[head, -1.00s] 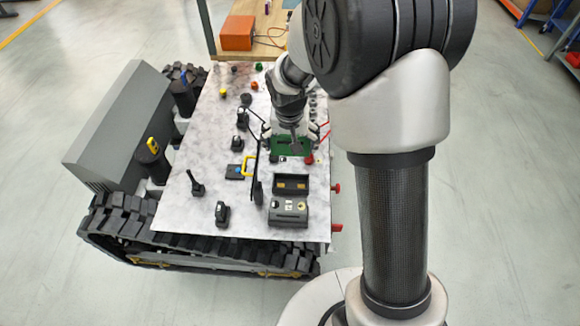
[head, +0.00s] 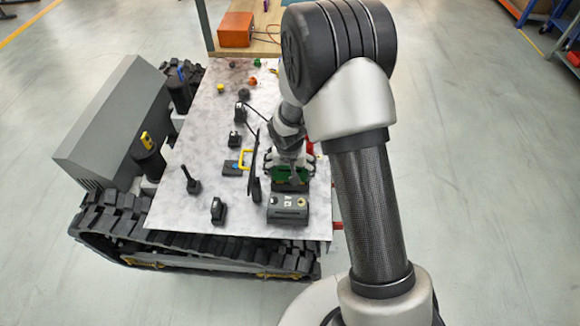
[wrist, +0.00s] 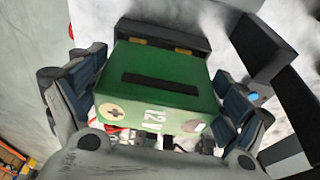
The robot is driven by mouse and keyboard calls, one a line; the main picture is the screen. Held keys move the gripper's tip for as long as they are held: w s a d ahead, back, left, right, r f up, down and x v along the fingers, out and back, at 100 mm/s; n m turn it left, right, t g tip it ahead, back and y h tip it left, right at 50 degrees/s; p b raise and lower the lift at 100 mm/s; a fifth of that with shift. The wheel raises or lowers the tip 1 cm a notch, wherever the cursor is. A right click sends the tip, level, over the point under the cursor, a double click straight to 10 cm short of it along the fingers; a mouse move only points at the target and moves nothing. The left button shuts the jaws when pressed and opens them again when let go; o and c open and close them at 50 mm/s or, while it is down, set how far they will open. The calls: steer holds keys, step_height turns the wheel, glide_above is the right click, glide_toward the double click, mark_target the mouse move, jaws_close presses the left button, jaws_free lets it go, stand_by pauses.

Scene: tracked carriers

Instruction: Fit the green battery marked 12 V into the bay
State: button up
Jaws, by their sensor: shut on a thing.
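The green battery (wrist: 160,90) has "12 V" and a plus mark on the edge nearest my wrist camera and a dark slot on its top face. My gripper (head: 289,163) is shut on it, with one padded finger on each side in the wrist view. The green battery also shows in the head view (head: 291,172), at the bay. The black bay (wrist: 165,33) shows beyond the battery's far edge, with two yellow contacts. Its near wall also shows in the head view (head: 290,187). The battery hides most of the bay's opening. I cannot tell whether it is above the bay or partly inside.
A dark box with light markings (head: 287,210) stands just in front of the bay. An upright black panel (head: 254,175) stands close to its left.

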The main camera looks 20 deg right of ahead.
steer(key=shift+s+b+x, duration=0.15)
steer(key=shift+b+x, duration=0.25)
steer(key=shift+x, duration=0.5)
steer(key=shift+s+b+x, duration=0.15)
steer(key=shift+b+x, duration=0.2)
steer(key=shift+x, duration=0.5)
steer(key=shift+a+f, duration=0.1)
steer(key=shift+f, duration=0.15)
steer(key=o, duration=1.8)
steer(key=shift+s, duration=0.15)
